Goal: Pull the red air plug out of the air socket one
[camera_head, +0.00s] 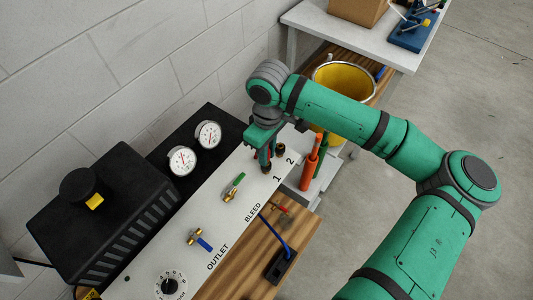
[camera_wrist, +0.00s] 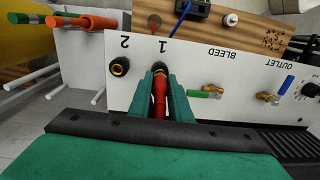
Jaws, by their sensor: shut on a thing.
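The red air plug (camera_wrist: 160,98) is between the fingers of my gripper (camera_wrist: 161,88) in the wrist view, with its tip at socket one (camera_wrist: 159,67) under the label 1. I cannot tell how deep the plug sits in the socket. My gripper is shut on the plug. In the head view my gripper (camera_head: 265,158) is over the far end of the white panel, and the plug is mostly hidden behind the fingers. Socket two (camera_wrist: 119,67) is empty, beside the label 2.
Orange and green cylinders (camera_head: 310,165) hang on pegs close beyond the sockets. A yellow bucket (camera_head: 345,80) stands behind my arm.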

